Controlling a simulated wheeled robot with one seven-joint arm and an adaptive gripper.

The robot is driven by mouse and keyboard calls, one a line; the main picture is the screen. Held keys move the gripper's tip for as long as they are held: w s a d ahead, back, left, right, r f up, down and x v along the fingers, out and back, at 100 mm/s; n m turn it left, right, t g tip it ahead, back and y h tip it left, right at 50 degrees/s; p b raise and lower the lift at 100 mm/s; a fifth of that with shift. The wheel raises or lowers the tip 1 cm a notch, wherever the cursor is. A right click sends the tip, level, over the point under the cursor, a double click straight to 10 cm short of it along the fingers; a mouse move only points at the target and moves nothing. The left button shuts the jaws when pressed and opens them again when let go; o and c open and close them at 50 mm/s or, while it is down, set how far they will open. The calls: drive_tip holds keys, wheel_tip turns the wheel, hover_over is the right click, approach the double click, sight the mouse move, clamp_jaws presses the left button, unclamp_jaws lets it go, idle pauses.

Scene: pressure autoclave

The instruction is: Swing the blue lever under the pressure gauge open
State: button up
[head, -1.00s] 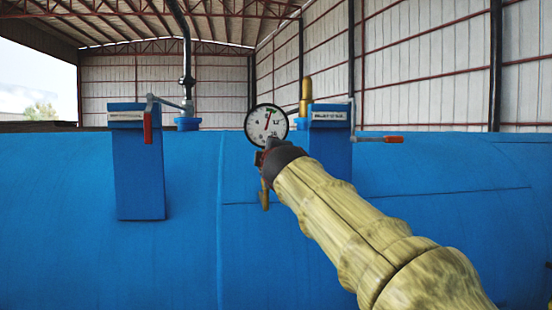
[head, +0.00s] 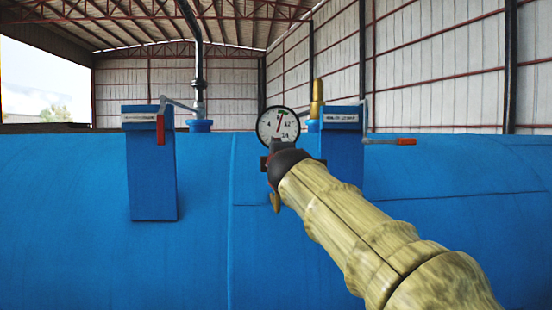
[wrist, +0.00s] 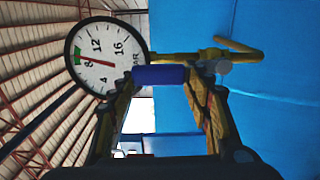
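The round white pressure gauge (head: 278,125) stands upright above the blue vessel in the head view. In the wrist view the gauge (wrist: 105,57) is at upper left, its needle near 8. The blue lever (wrist: 158,75) shows in the wrist view as a short blue bar, right beside the gauge and joined to a brass pipe (wrist: 205,55). My gripper (wrist: 160,78) is open, its fingertips at either end of the blue bar. I cannot tell whether they touch it.
The large blue vessel (head: 90,240) fills the lower head view. A blue box post with a red-handled lever (head: 160,130) stands left of the gauge. Another red-handled lever (head: 405,141) and a brass valve (head: 317,98) stand to its right.

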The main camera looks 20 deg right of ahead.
idle(0.3)
drive_tip(key=v, duration=1.2)
idle(0.3)
drive_tip(key=s+f+m+g, duration=0.3)
drive_tip(key=f+m, duration=0.1)
drive_tip(key=f, duration=0.7)
drive_tip(key=s+f+m+g, duration=0.2)
drive_tip(key=f+m+g, duration=0.15)
drive_tip(key=f, duration=0.65)
drive_tip(key=s+a+f+m+g+y, duration=0.1)
drive_tip(key=s+a+f+m, duration=0.1)
drive_tip(key=s+f, duration=0.6)
drive_tip(key=s+a+f+m+g+y, duration=0.2)
drive_tip(key=s+f+m, duration=0.1)
drive_tip(key=s+f, duration=0.5)
drive_tip(key=s+a+f+m+g+y, duration=0.2)
drive_tip(key=s+a+f, duration=0.1)
drive_tip(key=s+f, duration=0.5)
wheel_tip(320, 180, down, 2)
drive_tip(key=shift+s+f+m, duration=0.15)
drive_tip(key=shift+m, duration=0.1)
